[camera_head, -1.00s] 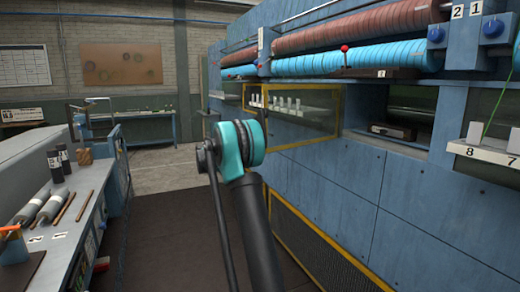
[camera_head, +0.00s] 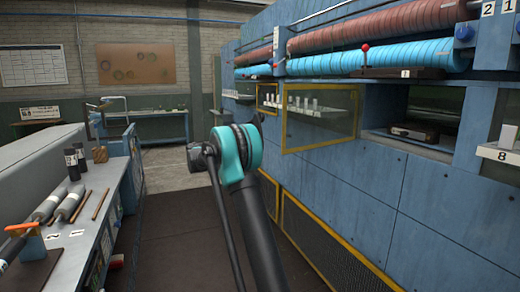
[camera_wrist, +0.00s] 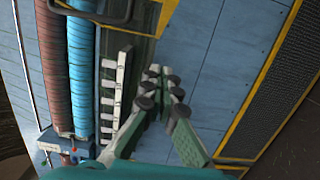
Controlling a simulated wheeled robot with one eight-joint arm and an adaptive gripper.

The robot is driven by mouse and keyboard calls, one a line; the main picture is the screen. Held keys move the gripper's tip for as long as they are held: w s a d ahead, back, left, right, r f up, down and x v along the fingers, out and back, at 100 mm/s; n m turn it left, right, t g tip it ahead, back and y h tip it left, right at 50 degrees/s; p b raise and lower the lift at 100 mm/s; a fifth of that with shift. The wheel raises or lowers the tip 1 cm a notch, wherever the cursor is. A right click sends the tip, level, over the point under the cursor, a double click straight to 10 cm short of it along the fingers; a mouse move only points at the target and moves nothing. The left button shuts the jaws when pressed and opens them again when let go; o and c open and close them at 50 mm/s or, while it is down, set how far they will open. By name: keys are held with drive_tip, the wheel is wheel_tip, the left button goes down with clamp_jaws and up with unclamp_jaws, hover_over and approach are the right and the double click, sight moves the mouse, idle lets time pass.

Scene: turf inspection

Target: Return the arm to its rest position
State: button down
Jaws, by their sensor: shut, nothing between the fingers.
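My arm rises in the middle of the head view, with a teal joint (camera_head: 237,150) at its top. My gripper (camera_wrist: 161,72) shows in the wrist view with its two dark-padded fingers close together and nothing between them. It points toward the blue machine front (camera_wrist: 215,70), and I cannot tell the distance. In the head view, the gripper cannot be made out clearly past the teal joint.
The blue machine (camera_head: 370,190) with red rollers (camera_head: 390,22) and blue rollers (camera_head: 380,58) lines the right side. A workbench (camera_head: 75,225) with cylinders stands at left. The dark floor mat (camera_head: 175,235) between them is clear. A far table (camera_head: 160,115) stands at the back.

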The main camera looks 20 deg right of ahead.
drive_tip(key=s+a+f+n+t+y, duration=0.1)
drive_tip(key=s+f+y, duration=0.4)
drive_tip(key=s+f, duration=0.5)
drive_tip(key=s+a+f+n+t+y, duration=0.15)
drive_tip(key=s+f+y, duration=0.25)
drive_tip(key=s+f, duration=0.5)
drive_tip(key=s+a+f+t+y, duration=0.1)
drive_tip(key=s+a+f+y, duration=0.2)
drive_tip(key=s, duration=0.5)
drive_tip(key=s+a+f+m+t+y, duration=0.1)
drive_tip(key=s+a+f+y, duration=0.2)
drive_tip(key=s+a+f, duration=0.2)
drive_tip(key=s+a+f+t+y, duration=0.1)
drive_tip(key=s+a+f+y, duration=0.2)
drive_tip(key=s, duration=0.9)
wheel_tip(320, 180, down, 3)
drive_tip(key=shift+a+r+m, duration=0.1)
drive_tip(key=shift+a+m, duration=0.25)
drive_tip(key=shift+a, duration=0.65)
drive_tip(key=shift+d, duration=0.1)
